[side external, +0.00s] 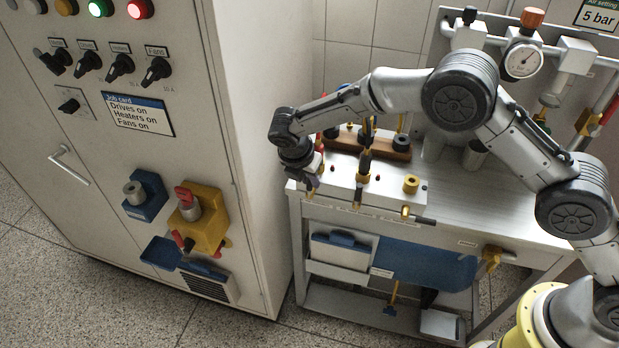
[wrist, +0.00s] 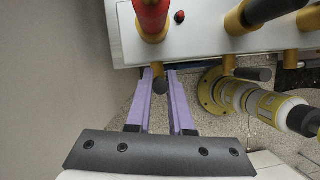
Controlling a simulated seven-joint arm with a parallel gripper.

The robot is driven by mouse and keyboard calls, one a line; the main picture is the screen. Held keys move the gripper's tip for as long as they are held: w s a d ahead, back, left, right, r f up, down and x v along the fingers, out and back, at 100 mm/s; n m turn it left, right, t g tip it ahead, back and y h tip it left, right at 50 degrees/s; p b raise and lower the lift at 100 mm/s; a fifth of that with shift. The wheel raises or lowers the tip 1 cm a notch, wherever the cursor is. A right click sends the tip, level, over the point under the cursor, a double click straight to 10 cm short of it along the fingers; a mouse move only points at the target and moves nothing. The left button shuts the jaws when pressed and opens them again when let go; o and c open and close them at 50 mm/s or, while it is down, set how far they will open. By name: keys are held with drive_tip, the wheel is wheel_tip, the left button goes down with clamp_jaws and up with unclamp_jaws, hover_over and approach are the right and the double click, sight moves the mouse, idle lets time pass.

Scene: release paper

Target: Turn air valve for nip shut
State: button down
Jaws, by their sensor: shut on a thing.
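A white valve block (side external: 340,189) stands at the front of the steel bench, with a row of brass valves along its front face. It also shows at the top of the wrist view (wrist: 200,50). My gripper (side external: 311,184) is at the block's left end. In the wrist view its purple fingers (wrist: 160,75) are closed around the short dark lever (wrist: 160,87) of the leftmost valve, below a red-topped brass fitting (wrist: 152,18). The middle valve's dark lever (wrist: 255,74) points right. The right valve's lever (side external: 425,220) also points right. Valve labels are too small to read.
A grey control cabinet (side external: 255,150) stands close to the left of my gripper. A wooden rack (side external: 385,142) is behind the block. A gauge (side external: 522,60) and pipework are on the back panel. The bench top (side external: 480,200) is clear at right.

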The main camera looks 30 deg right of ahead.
drive_tip(key=shift+r, duration=0.1)
drive_tip(key=shift+s+d+t+y, duration=0.35)
drive_tip(key=shift+t+y, duration=0.15)
drive_tip(key=shift+t, duration=0.1)
drive_tip(key=shift+s+d+f+m+t+y, duration=0.25)
drive_tip(key=shift+s+d+t+y, duration=0.1)
drive_tip(key=shift+t+y, duration=0.4)
drive_tip(key=shift+s+d+f+m+t+y, duration=0.3)
drive_tip(key=shift+t+y, duration=0.35)
drive_tip(key=shift+t, duration=0.15)
drive_tip(key=shift+s+d+f+m+t+y, duration=0.25)
drive_tip(key=shift+s+d+t+y, duration=0.1)
drive_tip(key=shift+t+y, duration=0.4)
drive_tip(key=shift+d+f+t, duration=0.1)
drive_tip(key=shift+d+t, duration=0.05)
drive_tip(key=shift+t, duration=0.25)
drive_tip(key=c, duration=0.8)
unclamp_jaws()
drive_tip(key=shift+s, duration=0.1)
drive_tip(key=v, duration=1.3)
drive_tip(key=shift+s+d+r, duration=0.2)
drive_tip(key=shift+d+r, duration=0.05)
